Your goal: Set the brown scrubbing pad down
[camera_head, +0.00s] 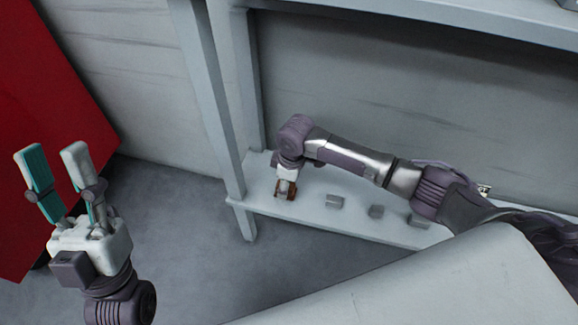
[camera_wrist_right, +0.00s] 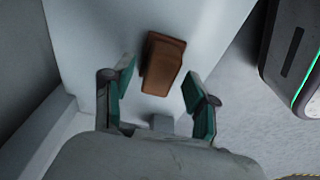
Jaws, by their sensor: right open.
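The brown scrubbing pad (camera_wrist_right: 163,63) shows between the spread fingers of my right gripper (camera_wrist_right: 160,88) in the right wrist view, over the pale shelf. The fingers stand apart from the pad on both sides. In the head view my right gripper (camera_head: 285,189) is low over the left end of the lower shelf (camera_head: 310,212), with a bit of the brown pad (camera_head: 291,194) showing by it. My left gripper (camera_head: 57,172) is raised, open and empty at the left, far from the pad.
Several small grey blocks, one of them here (camera_head: 334,202), stand in a row on the lower shelf to the right of my right gripper. A shelf post (camera_head: 214,100) rises at the left end. A red panel (camera_head: 50,130) stands behind my left gripper.

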